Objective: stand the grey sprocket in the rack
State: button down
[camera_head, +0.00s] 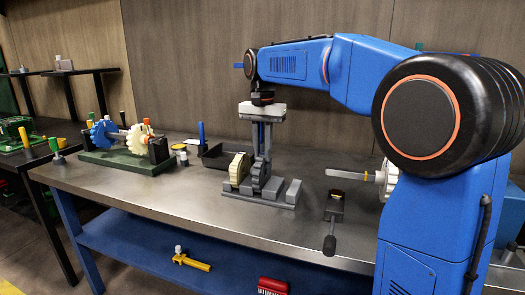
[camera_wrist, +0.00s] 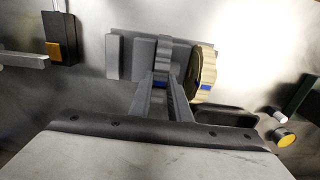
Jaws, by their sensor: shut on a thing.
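The grey sprocket (camera_head: 261,177) stands upright on edge at the grey rack (camera_head: 268,201), its lower part down among the rack's blocks. I cannot tell whether its bottom touches the rack base. My gripper (camera_head: 262,153) points straight down from above and is shut on the sprocket's upper part. In the wrist view the sprocket (camera_wrist: 163,52) shows edge-on between my fingertips (camera_wrist: 166,82), over the rack plate (camera_wrist: 143,50). A cream sprocket (camera_head: 238,169) stands upright in the rack, just left of the grey one; it also shows in the wrist view (camera_wrist: 205,72).
A black tray (camera_head: 213,160) and a blue upright piece (camera_head: 201,133) are behind the rack to the left. A green stand (camera_head: 125,160) with a blue and a cream gear is far left. A black tool (camera_head: 335,208) lies right of the rack.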

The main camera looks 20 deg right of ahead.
jog(key=c, duration=1.6)
grip_release()
jog(key=shift+o, duration=0.2)
notch_tip(320, 180, up, 17)
jog(key=shift+r, duration=0.2)
